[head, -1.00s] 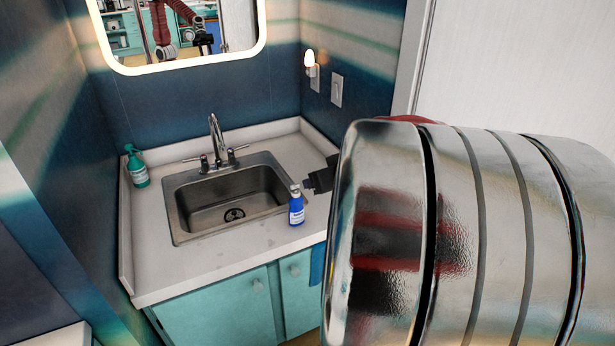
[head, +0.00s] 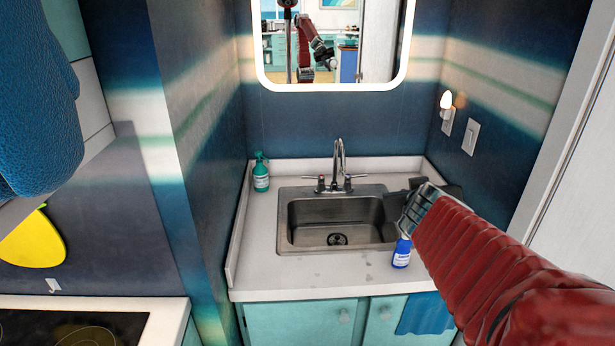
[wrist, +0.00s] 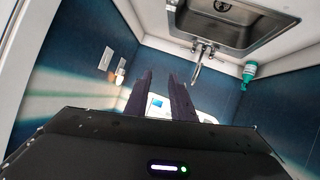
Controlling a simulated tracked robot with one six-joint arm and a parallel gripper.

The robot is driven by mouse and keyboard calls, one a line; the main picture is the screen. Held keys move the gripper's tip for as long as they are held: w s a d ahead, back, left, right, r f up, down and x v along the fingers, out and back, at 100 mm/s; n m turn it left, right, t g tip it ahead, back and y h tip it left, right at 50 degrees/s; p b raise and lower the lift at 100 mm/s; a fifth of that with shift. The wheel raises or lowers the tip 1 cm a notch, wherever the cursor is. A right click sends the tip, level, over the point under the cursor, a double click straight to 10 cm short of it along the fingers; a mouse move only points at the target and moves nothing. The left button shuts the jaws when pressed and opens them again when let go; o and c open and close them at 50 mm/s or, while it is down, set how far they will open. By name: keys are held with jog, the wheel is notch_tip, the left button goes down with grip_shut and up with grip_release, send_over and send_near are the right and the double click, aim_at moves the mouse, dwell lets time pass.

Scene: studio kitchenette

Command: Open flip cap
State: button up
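A small blue bottle (head: 401,254) with a white label stands upright on the counter, at the front right of the sink. Its top is hidden behind my arm in the head view, so I cannot see its cap. A green bottle (head: 261,173) stands at the back left of the counter and also shows in the wrist view (wrist: 250,72). My gripper (wrist: 159,76) is open and empty, its two dark fingers apart. The blue bottle is not visible in the wrist view.
The steel sink (head: 310,228) with its faucet (head: 339,165) takes up the middle of the counter (head: 300,280). A blue towel (head: 424,314) hangs on the cabinet front. A lit mirror (head: 333,86) and a wall lamp (head: 446,101) are behind. The counter's front left is clear.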

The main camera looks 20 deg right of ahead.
jog(key=s+a+f+n+g+y, duration=0.1)
jog(key=s+a+f+y, duration=0.1)
jog(key=s+a, duration=0.3)
jog(key=s+a+f+n+g+y, duration=0.1)
jog(key=s+a+f+g+y, duration=0.1)
jog(key=a, duration=1)
jog(key=s+a+f+n+g+y, duration=0.1)
jog(key=s+a+f+y, duration=0.2)
jog(key=s+a, duration=0.4)
jog(key=a+f, duration=0.1)
jog(key=a, duration=0.1)
jog(key=shift+s+a+f+n+g, duration=0.3)
jog(key=shift+s+a+n+g, duration=0.05)
jog(key=shift+n+g, duration=0.05)
